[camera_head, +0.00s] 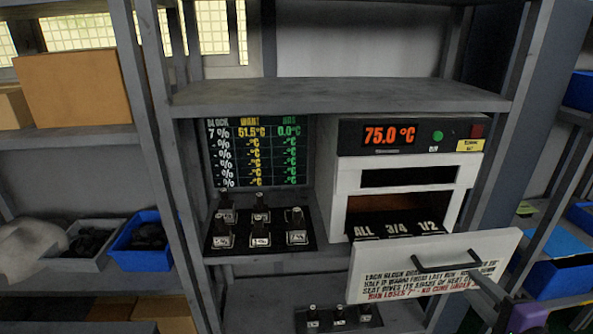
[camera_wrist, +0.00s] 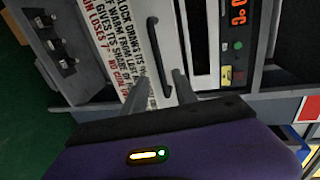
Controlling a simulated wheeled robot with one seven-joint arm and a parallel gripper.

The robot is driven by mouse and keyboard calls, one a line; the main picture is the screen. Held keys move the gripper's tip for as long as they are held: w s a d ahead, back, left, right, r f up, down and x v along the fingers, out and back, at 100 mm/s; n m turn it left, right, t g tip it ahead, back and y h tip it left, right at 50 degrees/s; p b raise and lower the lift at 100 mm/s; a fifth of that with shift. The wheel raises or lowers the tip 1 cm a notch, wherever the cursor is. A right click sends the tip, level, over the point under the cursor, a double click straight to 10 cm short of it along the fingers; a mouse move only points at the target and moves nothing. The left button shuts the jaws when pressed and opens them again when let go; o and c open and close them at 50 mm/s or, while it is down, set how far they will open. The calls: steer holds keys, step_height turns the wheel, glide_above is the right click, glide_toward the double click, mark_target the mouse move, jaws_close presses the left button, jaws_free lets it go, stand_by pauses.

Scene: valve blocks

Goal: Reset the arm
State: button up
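My gripper (camera_head: 492,288) is at the lower right of the head view, by the right end of the white oven door (camera_head: 420,262). In the wrist view its two fingers (camera_wrist: 160,88) stand apart with nothing clearly held. The dark door handle (camera_wrist: 157,55) reaches toward the gap between them; I cannot tell whether it is touched. The door stands open, tilted forward, with printed text on it. The white oven (camera_head: 345,190) reads 75.0 °C. Several small valve blocks (camera_head: 260,238) stand on a black tray (camera_head: 224,252) left of the oven.
A display board (camera_head: 254,152) stands behind the blocks, reading 51.5°C and 0.0°C. A second black tray (camera_head: 345,328) with several small fittings is below. Shelf posts (camera_head: 168,170) and blue bins (camera_head: 138,255) flank the bay. Green floor shows in the wrist view (camera_wrist: 30,135).

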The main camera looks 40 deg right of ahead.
steer(key=s+a+n+t+y, duration=0.1)
steer(key=s+a+n+t, duration=0.15)
steer(key=a+n, duration=1.75)
steer(key=s+a+f+n+y, duration=0.2)
steer(key=s+a+y, duration=0.1)
steer(key=a, duration=0.4)
steer(key=s+a+f+n+y, duration=0.2)
steer(key=s+a+y, duration=0.1)
steer(key=a, duration=0.5)
steer(key=shift+s+g+y, duration=0.15)
steer(key=shift+g+y, duration=0.3)
steer(key=shift+y, duration=0.15)
